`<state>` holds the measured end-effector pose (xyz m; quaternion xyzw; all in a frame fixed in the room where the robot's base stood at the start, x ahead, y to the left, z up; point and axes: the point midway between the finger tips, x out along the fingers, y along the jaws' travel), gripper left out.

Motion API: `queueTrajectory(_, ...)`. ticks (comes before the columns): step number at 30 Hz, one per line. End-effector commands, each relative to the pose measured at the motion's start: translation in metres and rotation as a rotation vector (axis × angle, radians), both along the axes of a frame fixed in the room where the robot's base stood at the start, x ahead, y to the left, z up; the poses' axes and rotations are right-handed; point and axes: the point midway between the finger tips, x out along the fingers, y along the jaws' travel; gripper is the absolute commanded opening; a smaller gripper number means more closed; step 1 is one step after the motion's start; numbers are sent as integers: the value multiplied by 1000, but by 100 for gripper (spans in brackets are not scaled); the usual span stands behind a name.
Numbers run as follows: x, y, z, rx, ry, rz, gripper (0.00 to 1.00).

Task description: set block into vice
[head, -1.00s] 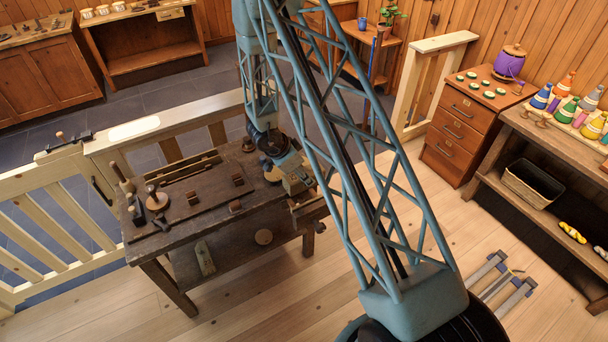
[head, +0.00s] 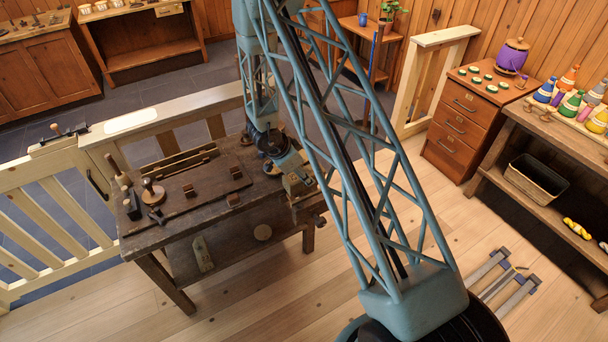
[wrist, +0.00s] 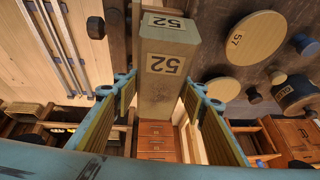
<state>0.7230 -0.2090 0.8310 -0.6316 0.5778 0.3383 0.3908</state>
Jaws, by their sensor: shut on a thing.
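My gripper (wrist: 160,90) is shut on a long wooden block (wrist: 168,63) marked 52, its fingers on either side of it. In the head view my gripper and the block (head: 298,184) are at the right end of the dark workbench (head: 215,215). The wooden vice (head: 308,208) appears to be at this same end, partly hidden by my arm and the block. The head view does not show clearly whether the block is between the jaws or above them. In the wrist view brown wood lies beside the block's far end.
A round wooden disc (wrist: 232,54) marked 57 and other tools lie on the bench. Metal clamps (head: 500,280) lie on the floor. Pale floor is clear before the bench.

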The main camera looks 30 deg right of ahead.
Motion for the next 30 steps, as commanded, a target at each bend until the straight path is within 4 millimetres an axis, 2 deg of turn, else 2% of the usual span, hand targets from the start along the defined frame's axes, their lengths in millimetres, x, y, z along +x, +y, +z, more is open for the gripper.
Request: queueTrajectory(30, 0, 0, -48, -1, 0, 1, 10)
